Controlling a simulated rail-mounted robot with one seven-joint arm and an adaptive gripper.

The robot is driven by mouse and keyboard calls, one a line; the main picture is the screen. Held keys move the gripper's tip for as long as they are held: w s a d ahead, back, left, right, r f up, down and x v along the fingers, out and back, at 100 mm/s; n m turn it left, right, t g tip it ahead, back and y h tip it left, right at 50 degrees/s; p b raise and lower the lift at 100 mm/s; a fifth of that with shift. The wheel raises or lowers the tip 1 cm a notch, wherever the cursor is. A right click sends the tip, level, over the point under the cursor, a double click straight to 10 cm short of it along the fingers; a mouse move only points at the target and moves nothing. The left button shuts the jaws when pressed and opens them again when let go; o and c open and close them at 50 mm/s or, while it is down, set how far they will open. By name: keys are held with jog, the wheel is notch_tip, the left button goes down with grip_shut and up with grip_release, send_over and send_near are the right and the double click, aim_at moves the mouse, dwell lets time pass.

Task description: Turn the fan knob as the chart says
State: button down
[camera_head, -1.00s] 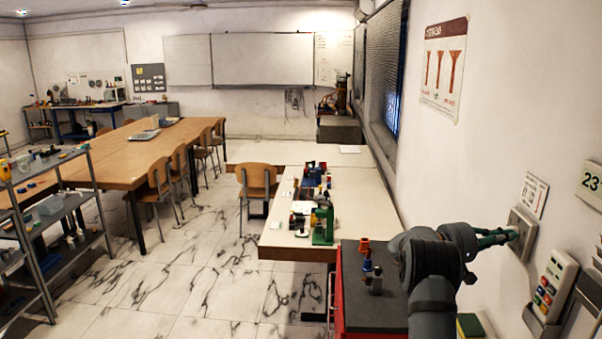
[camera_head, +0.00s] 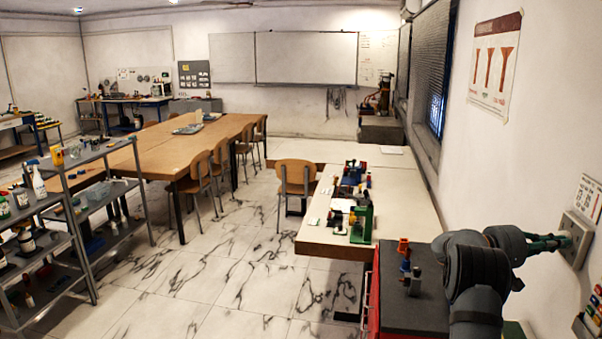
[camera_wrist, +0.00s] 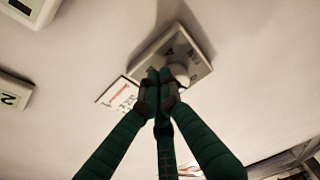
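The fan knob (camera_wrist: 181,74) is a pale round knob on a square grey wall plate (camera_wrist: 200,72). In the head view the plate (camera_head: 579,240) is at the right edge. A white chart card with red and dark print (camera_head: 587,198) hangs just above the plate; the wrist view shows part of it (camera_wrist: 112,96). Its print is too small to read. My gripper (camera_wrist: 160,92) has green fingers with their tips drawn together at the knob, partly covering it. I cannot tell whether the tips touch the knob. In the head view my gripper (camera_head: 562,241) reaches the plate.
A remote-like panel with coloured buttons (camera_head: 592,315) is below the plate, cut off by the frame edge. A dark-topped red cabinet (camera_head: 415,300) stands beside my arm, with small parts on top. A white bench (camera_head: 400,215) is beyond it. A poster (camera_head: 495,66) hangs on the wall.

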jog(key=shift+w+a+f+b, duration=0.15)
jog(key=shift+f+b, duration=0.6)
jog(key=shift+b, duration=1.6)
jog(key=shift+s+f+b, duration=0.1)
jog(key=shift+s+b, duration=0.1)
jog(key=shift+b, duration=0.7)
jog(key=shift+w+a+b, duration=0.2)
jog(key=shift+w+a, duration=0.05)
jog(key=shift+a, duration=1.2)
jog(key=shift+w+a+b, duration=0.2)
jog(key=shift+a, duration=1.2)
